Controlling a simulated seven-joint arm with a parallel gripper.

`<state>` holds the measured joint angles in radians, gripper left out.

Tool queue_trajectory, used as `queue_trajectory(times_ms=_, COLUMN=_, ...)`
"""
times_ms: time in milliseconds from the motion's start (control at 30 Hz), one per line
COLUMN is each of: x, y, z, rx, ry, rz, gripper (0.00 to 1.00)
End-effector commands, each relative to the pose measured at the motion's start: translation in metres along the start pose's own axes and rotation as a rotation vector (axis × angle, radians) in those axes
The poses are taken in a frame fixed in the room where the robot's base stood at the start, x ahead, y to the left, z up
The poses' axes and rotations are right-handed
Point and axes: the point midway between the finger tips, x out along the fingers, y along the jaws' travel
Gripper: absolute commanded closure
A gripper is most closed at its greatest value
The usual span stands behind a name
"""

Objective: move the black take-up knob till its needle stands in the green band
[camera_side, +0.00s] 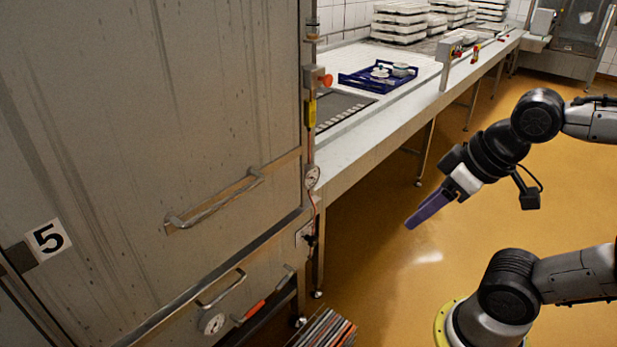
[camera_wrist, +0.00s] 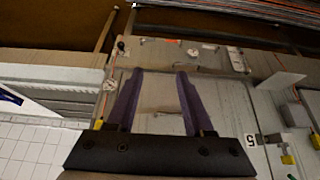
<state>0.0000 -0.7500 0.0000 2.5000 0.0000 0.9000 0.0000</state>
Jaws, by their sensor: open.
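A small black knob (camera_side: 310,240) sits on a pale plate at the right edge of the steel cabinet, below a round dial (camera_side: 313,176). In the wrist view a dark knob (camera_wrist: 121,46) shows at the upper left of the cabinet face. A second round dial (camera_side: 212,323) is low on the cabinet. Neither a needle position nor a green band can be read at this size. My gripper (camera_side: 409,224) is open and empty, with purple fingers, in the air right of the cabinet and well apart from the knob. Its fingers also show in the wrist view (camera_wrist: 162,72).
Bar handles (camera_side: 215,200) and a red-gripped lever (camera_side: 255,310) stick out from the cabinet. A long conveyor table (camera_side: 375,140) carries a blue crate (camera_side: 345,79). A striped stack (camera_side: 325,330) stands on the floor. The yellow floor (camera_side: 385,270) before my gripper is clear.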

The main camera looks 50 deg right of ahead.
Motion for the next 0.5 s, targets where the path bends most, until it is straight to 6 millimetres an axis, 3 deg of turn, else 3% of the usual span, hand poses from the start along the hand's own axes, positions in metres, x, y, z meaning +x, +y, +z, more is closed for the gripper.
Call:
queue_trajectory(times_ms=100, x=0.000, y=0.000, z=0.000, rx=0.000, ry=0.000, rz=0.000, gripper=0.44)
queue_trajectory(times_ms=233, x=0.004, y=0.003, z=-0.009, rx=0.002, ry=0.005, rz=0.012, gripper=0.21)
queue_trajectory(times_ms=267, x=0.006, y=0.005, z=-0.014, rx=0.003, ry=0.008, rz=0.019, gripper=0.19)
queue_trajectory(times_ms=367, x=0.021, y=0.018, z=-0.043, rx=0.004, ry=0.028, rz=0.058, gripper=0.19)
queue_trajectory(times_ms=500, x=0.057, y=0.049, z=-0.097, rx=-0.008, ry=0.074, rz=0.129, gripper=0.19)
